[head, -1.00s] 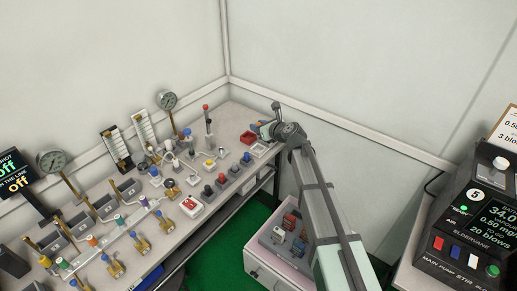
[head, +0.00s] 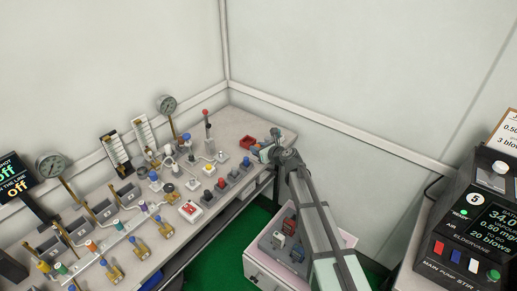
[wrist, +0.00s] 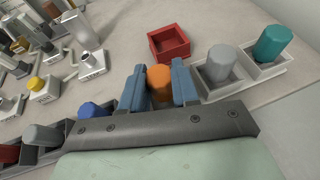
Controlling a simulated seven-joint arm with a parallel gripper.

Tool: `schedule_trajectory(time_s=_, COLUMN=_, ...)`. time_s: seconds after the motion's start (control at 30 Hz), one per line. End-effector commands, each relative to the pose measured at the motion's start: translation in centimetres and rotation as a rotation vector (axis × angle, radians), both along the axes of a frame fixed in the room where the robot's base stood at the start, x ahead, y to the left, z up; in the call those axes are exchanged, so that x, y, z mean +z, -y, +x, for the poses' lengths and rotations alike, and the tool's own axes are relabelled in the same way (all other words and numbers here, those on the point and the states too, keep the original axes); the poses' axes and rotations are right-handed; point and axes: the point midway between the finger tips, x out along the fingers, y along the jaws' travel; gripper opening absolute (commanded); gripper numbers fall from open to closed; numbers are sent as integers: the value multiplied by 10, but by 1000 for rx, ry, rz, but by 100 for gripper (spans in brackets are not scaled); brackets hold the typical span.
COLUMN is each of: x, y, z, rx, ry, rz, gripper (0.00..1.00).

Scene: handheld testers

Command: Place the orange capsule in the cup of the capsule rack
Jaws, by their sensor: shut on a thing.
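My gripper (wrist: 158,88) is shut on the orange capsule (wrist: 159,80), which stands roughly upright between the two blue fingers in the wrist view. The capsule rack (wrist: 212,91) is a row of square cups. A grey capsule (wrist: 222,62) and a teal one (wrist: 272,43) stand in cups to the right. A blue capsule (wrist: 90,110) and another grey one (wrist: 42,134) stand to the left. My gripper body hides the capsule's lower end and the cup under it, so I cannot tell whether it is inside. In the head view my gripper (head: 260,152) is at the bench's right end.
An empty red tray (wrist: 170,44) lies just beyond the fingers. Valves and small fittings (wrist: 91,62) crowd the bench to the left. A pink-topped box (head: 262,264) stands below the bench, and a pump console (head: 470,230) is at the far right.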

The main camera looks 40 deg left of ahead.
Motion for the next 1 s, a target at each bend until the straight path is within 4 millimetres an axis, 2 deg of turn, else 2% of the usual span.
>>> schedule_trajectory(time_s=0.2, x=-3, y=0, z=0, rx=0, ry=-1, rz=-1, gripper=0)
schedule_trajectory(time_s=0.23, x=-3, y=0, z=0, rx=0, ry=0, rz=0, gripper=31)
schedule_trajectory(time_s=0.5, x=-3, y=0, z=0, rx=0, ry=0, rz=0, gripper=56)
schedule_trajectory(time_s=0.87, x=0, y=0, z=0, rx=0, ry=0, rz=0, gripper=56)
schedule_trajectory(time_s=1.0, x=4, y=10, z=-3, rx=-1, ry=0, rz=0, gripper=56)
